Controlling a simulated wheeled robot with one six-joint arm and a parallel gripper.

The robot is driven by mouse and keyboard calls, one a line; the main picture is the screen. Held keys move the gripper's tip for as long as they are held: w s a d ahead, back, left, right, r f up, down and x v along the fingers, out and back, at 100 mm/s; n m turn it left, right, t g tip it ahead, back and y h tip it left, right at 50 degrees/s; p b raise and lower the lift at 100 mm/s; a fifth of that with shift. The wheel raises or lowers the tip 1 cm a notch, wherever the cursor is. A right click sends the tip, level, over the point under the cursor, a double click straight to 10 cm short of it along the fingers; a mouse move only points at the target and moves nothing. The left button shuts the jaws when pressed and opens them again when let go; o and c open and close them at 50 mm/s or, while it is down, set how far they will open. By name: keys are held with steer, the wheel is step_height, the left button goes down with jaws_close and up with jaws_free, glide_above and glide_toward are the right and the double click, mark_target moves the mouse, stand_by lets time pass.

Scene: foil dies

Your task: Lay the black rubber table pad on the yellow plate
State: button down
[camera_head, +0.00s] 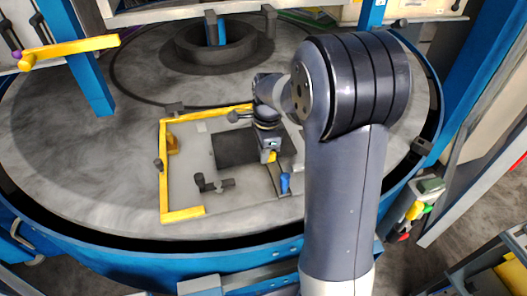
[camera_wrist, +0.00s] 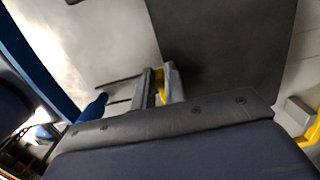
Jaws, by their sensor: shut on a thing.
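The black rubber pad (camera_head: 232,150) is a dark flat square over the pale middle of the plate with yellow edge bars (camera_head: 163,190). In the wrist view the pad (camera_wrist: 225,40) fills the upper middle and right. The contact is partly hidden by my gripper. I cannot tell whether the pad touches the plate or hangs just above it.
A black clamp (camera_head: 213,184) stands in front of the pad, and a blue-handled part (camera_head: 285,183) stands to the right. A dark round hub (camera_head: 217,45) with a blue post is behind. Blue posts (camera_head: 75,55) flank the round grey table (camera_head: 70,150), whose left side is clear.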

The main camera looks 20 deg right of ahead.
steer(key=shift+f+b, duration=0.4)
steer(key=shift+f, duration=0.2)
steer(key=c, duration=1.4)
jaws_free()
steer(key=shift+o, duration=0.2)
step_height(320, 180, up, 11)
steer(key=shift+d+b, duration=0.3)
steer(key=shift+d, duration=0.1)
steer(key=shift+f, duration=0.2)
steer(key=f, duration=1)
steer(key=shift+a+f+p, duration=0.3)
steer(key=shift+a+p, duration=0.1)
steer(key=shift+r, duration=0.35)
